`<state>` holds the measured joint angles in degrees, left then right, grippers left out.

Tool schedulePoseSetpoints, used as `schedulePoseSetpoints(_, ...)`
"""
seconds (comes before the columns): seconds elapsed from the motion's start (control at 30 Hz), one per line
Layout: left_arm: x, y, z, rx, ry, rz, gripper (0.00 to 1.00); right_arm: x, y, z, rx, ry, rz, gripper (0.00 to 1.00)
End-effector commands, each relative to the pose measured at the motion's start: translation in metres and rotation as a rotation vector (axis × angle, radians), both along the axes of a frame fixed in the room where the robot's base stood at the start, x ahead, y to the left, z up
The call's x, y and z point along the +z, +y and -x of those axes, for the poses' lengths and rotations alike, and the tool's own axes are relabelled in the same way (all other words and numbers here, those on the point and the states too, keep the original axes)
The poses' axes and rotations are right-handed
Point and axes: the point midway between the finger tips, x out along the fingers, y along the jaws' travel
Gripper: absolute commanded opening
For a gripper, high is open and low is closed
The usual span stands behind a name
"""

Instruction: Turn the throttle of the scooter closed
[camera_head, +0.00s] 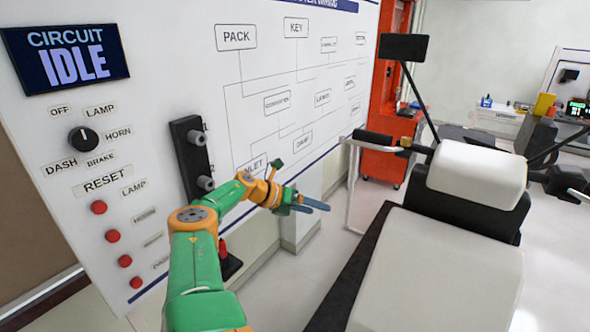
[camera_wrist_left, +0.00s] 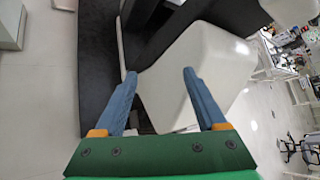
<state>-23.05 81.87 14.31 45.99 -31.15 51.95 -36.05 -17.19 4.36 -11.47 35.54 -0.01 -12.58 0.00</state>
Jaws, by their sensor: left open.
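The scooter shows a white seat (camera_head: 440,265) and a white front part (camera_head: 478,172) on a dark body. A black handlebar grip (camera_head: 373,136) with a lever sticks out at its left. Another dark handlebar end (camera_head: 562,180) shows at the right edge, partly cut off. I cannot tell the throttle's turn from here. My left gripper (camera_head: 316,205) is open and empty, in the air left of the scooter and below the left grip. In the left wrist view its blue fingers (camera_wrist_left: 159,74) are spread, with a white scooter panel (camera_wrist_left: 190,75) beyond them. My right gripper is not in view.
A white panel with a screen (camera_head: 66,57) reading IDLE, a black knob (camera_head: 83,139) and several red buttons (camera_head: 98,207) stands at the left, close to my left arm. A mirror (camera_head: 403,47) rises above the handlebar. A red cabinet (camera_head: 385,120) stands behind.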

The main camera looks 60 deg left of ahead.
Motion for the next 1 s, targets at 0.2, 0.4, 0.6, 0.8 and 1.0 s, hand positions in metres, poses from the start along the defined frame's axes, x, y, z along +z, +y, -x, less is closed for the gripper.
schedulePoseSetpoints(0.2, -0.056, 0.014, 0.021, 0.211, -0.015, 0.165, 0.73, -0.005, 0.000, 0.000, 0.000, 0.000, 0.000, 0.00)
schedulePoseSetpoints(0.4, -0.090, 0.019, 0.036, 0.344, -0.019, 0.264, 0.73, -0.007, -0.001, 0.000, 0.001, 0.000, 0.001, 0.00)
schedulePoseSetpoints(0.6, -0.102, 0.020, 0.041, 0.387, -0.019, 0.293, 0.73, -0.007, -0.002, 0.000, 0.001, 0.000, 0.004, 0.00)
schedulePoseSetpoints(0.8, -0.101, 0.020, 0.041, 0.387, -0.018, 0.294, 0.73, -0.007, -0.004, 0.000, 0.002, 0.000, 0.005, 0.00)
schedulePoseSetpoints(1.0, -0.103, 0.020, 0.041, 0.391, -0.018, 0.297, 0.73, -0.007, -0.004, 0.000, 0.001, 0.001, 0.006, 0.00)
